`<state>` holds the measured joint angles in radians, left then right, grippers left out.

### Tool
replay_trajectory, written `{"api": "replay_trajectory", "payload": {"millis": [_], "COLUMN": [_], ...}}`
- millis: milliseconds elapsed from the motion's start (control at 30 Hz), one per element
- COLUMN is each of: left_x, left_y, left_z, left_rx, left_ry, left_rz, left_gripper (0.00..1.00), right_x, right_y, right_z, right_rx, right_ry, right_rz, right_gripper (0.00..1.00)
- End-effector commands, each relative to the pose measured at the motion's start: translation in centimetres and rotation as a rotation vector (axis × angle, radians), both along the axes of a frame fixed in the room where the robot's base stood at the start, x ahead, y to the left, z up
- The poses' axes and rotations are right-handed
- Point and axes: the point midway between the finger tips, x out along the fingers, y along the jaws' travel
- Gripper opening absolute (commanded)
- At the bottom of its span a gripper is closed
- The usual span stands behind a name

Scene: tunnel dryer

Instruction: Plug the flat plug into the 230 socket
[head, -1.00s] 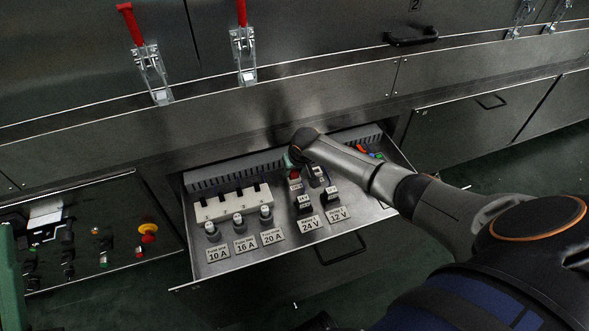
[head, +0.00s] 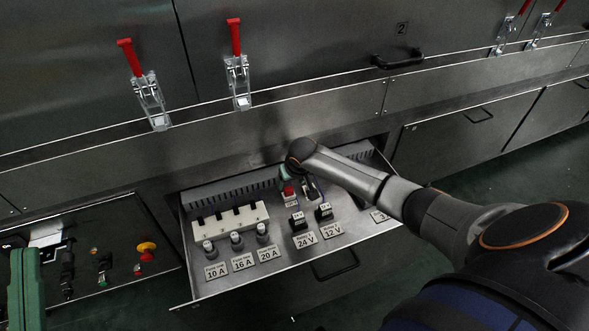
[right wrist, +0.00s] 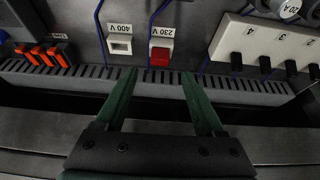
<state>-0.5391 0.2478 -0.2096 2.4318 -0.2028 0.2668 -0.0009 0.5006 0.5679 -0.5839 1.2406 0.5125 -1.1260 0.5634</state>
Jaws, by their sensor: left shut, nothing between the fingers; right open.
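In the right wrist view, the 230 V socket place (right wrist: 161,41) has a white label above a red block (right wrist: 160,56). I cannot tell whether this red block is the flat plug or part of the socket. In the head view the red block (head: 289,189) stands in the open drawer. My right gripper (right wrist: 160,73) is open and empty; its fingertips point at the red block, one to each side, apparently short of it. In the head view the right gripper (head: 285,173) is mostly hidden by its wrist. My left gripper (head: 26,285) is shut and empty at the left edge.
A white 400 V socket (right wrist: 120,44) is beside the 230 V one, with blue cables near. A slotted grey duct (right wrist: 235,89) runs behind. Orange connectors (right wrist: 45,54) and a white switch block (right wrist: 262,47) flank them. Fuses (head: 236,240) and relays (head: 298,222) stand in front.

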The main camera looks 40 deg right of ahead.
Motion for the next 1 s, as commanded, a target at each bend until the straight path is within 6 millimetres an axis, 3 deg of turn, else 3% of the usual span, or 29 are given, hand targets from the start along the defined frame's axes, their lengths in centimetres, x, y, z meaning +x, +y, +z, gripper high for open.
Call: {"api": "replay_trajectory", "payload": {"millis": [300,600,800,1000], "left_x": [2.7,2.8,2.2,1.9], "left_y": [0.7,1.1,1.2,1.2], "left_z": [-7.3,-14.5,-17.7,-18.9], "left_rx": [-0.002,0.002,0.005,0.005], "left_ry": [0.333,0.63,0.76,0.809], "left_rz": [0.053,0.09,0.102,0.106], "left_gripper": [0.0,0.0,0.0,0.0], "right_x": [-1.1,-2.0,-2.5,-2.6], "right_y": [0.2,0.5,0.6,0.7], "right_z": [2.7,5.1,6.1,6.4], "right_rx": [-0.001,0.0,-0.001,-0.001], "right_ry": [0.001,0.001,0.0,0.001], "right_rz": [0.001,0.0,0.0,0.0], "right_gripper": [0.71,0.71,0.71,0.71]}}
